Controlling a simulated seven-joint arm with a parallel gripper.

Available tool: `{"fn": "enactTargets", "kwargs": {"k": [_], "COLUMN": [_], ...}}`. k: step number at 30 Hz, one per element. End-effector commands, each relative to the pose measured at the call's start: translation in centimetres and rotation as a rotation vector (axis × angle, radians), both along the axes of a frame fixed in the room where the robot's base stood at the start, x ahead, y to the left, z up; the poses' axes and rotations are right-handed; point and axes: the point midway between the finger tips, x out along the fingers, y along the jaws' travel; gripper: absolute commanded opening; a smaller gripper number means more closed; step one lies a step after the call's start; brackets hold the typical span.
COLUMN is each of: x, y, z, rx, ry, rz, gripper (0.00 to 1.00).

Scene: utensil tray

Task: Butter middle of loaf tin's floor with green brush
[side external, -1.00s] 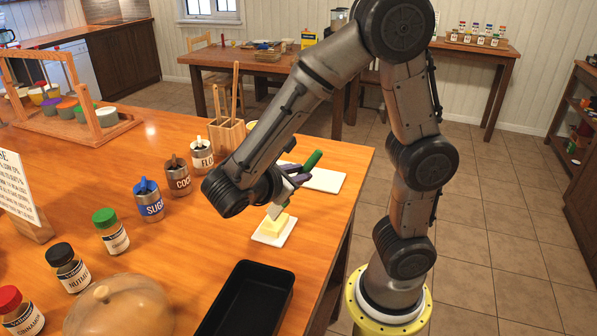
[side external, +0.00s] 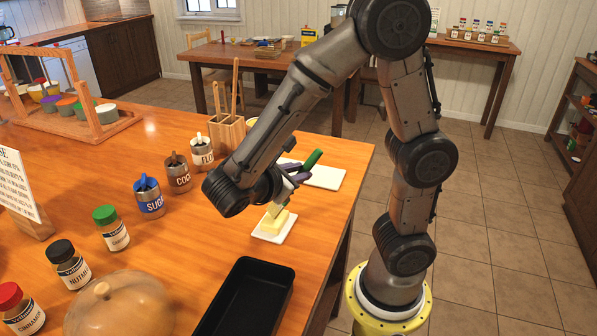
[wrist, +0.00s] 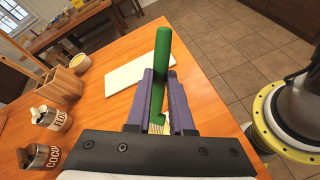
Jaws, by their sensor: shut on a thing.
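The green brush (wrist: 162,60) is held between the two purple fingers of my gripper (wrist: 160,105), with its green handle pointing up and away in the wrist view. In the side view the green handle (side external: 312,160) sticks up tilted above my gripper (side external: 286,182). The brush's head points down at the yellow butter (side external: 273,225), which sits on a small white dish (side external: 262,236); it looks to be at or touching the butter. The black loaf tin (side external: 247,300) stands empty at the table's front, nearer the camera than the butter.
A white board (side external: 325,176) lies behind the gripper. Labelled canisters (side external: 150,197) and spice jars (side external: 111,229) line the left, with a round wooden lid (side external: 120,305) left of the tin. A wooden utensil block (side external: 228,130) stands behind. The table's right edge is close.

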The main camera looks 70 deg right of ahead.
Motion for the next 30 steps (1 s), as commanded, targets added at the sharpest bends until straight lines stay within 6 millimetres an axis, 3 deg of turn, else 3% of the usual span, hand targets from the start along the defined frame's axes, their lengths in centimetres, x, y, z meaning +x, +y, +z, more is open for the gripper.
{"fn": "enactTargets", "kwargs": {"k": [30], "x": [0.0], "y": [0.0], "z": [6.7], "rx": [0.002], "ry": [-0.001], "rz": [0.000], "gripper": [0.00]}}
